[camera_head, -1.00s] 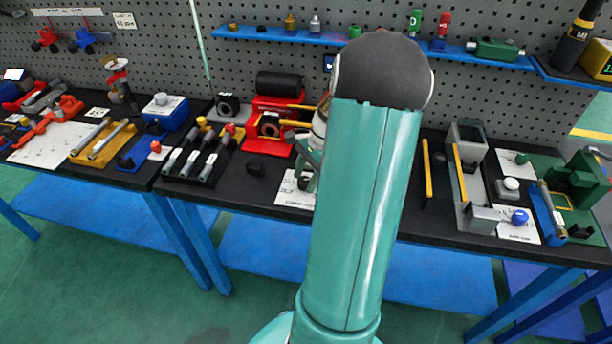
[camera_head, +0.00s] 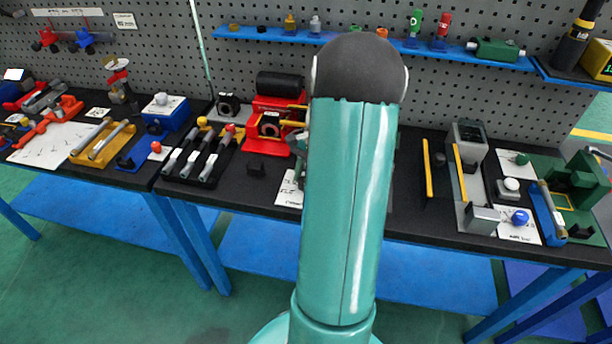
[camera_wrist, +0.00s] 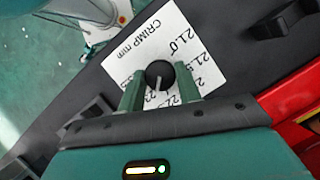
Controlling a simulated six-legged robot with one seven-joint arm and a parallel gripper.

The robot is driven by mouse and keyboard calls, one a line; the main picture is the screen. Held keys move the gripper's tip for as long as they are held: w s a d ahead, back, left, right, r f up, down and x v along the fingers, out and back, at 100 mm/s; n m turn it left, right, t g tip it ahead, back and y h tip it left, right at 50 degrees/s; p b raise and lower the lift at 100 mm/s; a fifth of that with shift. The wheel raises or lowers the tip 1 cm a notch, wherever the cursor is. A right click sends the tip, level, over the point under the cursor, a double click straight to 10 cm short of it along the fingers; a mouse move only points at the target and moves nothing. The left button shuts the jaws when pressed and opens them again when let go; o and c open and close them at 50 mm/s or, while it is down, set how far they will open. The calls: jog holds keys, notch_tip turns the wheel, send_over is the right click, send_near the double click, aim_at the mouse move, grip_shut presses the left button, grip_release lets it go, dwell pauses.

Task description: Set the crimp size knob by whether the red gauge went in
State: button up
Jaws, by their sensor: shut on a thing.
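The crimp size knob (camera_wrist: 159,74) is a dark round knob with a pale pointer line, on a white card (camera_wrist: 165,45) printed "CRIMP mm". The card shows 21.0 and 21.5, with further marks partly covered. My gripper (camera_wrist: 160,87) is shut on the knob, a green finger on each side. The red press (camera_head: 267,146) stands behind the card.
The black bench carries a yellow tray (camera_head: 104,142) and blue blocks (camera_head: 168,112) at left. A grey fixture (camera_head: 467,150) and a green fixture (camera_head: 578,180) stand at right. A blue shelf (camera_head: 380,42) holds small bottles. A small black block (camera_head: 256,169) sits near the card.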

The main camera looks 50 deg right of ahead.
jog(key=n+g, duration=0.1)
jog(key=n, duration=0.3)
jog(key=n+g, duration=0.1)
jog(key=n, duration=0.1)
jog(key=shift+w+a+g, duration=0.1)
jog(key=shift+w+g, duration=0.15)
jog(key=shift+g, duration=0.05)
jog(key=n+h, duration=0.1)
jog(key=n, duration=0.2)
jog(key=n+g+h, duration=0.1)
jog(key=n, duration=0.2)
jog(key=shift+a+g, duration=0.1)
jog(key=shift+g, duration=0.2)
jog(key=n+h, duration=0.1)
jog(key=n, duration=0.1)
jog(key=n+h, duration=0.1)
jog(key=n, duration=0.2)
jog(key=shift+w+a+g, duration=0.1)
jog(key=shift+a+g, duration=0.05)
jog(key=shift+g, duration=0.15)
jog(key=n+h, duration=0.2)
jog(key=n, duration=0.3)
jog(key=shift+a+n, duration=0.1)
jog(key=shift+n, duration=0.3)
jog(key=o, duration=1)
